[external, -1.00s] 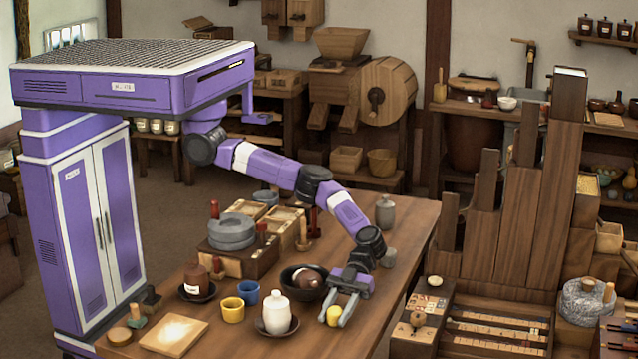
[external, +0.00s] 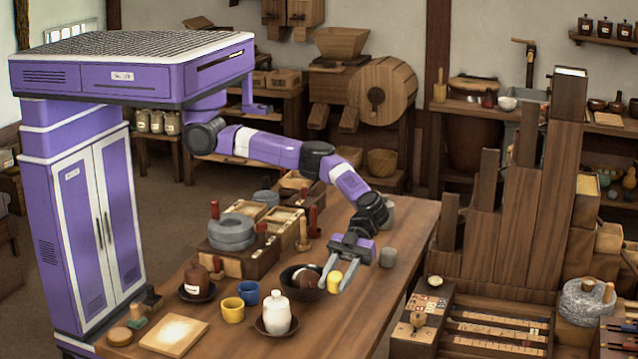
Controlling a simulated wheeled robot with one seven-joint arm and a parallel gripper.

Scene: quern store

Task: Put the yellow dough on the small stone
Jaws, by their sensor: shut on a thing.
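The yellow dough (external: 335,280) is between the fingers of my gripper (external: 334,284), which is shut on it. The gripper points down towards the front of the wooden table (external: 375,310), and the dough looks raised above the top, beside a dark bowl (external: 292,288). A small grey stone-like piece (external: 388,257) stands to the right of the gripper. A round grey quern (external: 232,232) sits on a wooden box to the left. I cannot tell for certain which of these is the small stone.
A white lidded jar (external: 277,315), yellow cup (external: 233,309), blue cup (external: 248,292) and brown jar (external: 196,280) stand at the front. A pale board (external: 174,334) lies at the front left. The table's right part is fairly clear.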

